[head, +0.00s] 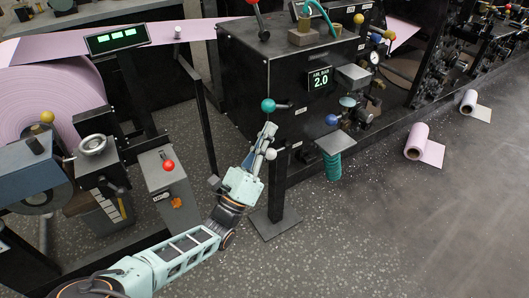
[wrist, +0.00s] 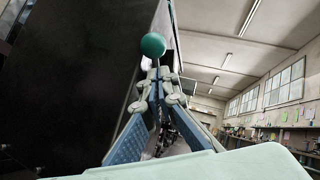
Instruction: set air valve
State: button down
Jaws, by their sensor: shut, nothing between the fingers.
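A black machine cabinet (head: 300,72) carries a small display (head: 320,79) that reads AIR BAR 2.0. A teal ball knob (head: 268,105) sticks out from the cabinet's left front edge, left of the display. It also shows in the wrist view (wrist: 153,45), just beyond the fingertips. My gripper (head: 268,130) is shut and empty, pointing up just below this knob. In the wrist view my gripper (wrist: 155,72) has its fingertips together; whether they touch the knob is not clear. No label naming the valve is legible.
A black post (head: 281,185) on a flat foot stands right of my gripper. A grey box with a red knob (head: 168,165) and a large pink roll (head: 45,100) are at left.

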jog(key=shift+w+a+r, duration=0.15)
jog(key=shift+w+r, duration=0.15)
jog(key=shift+r, duration=0.4)
jog(key=shift+r+g+p, duration=0.3)
jog(key=shift+p, duration=0.6)
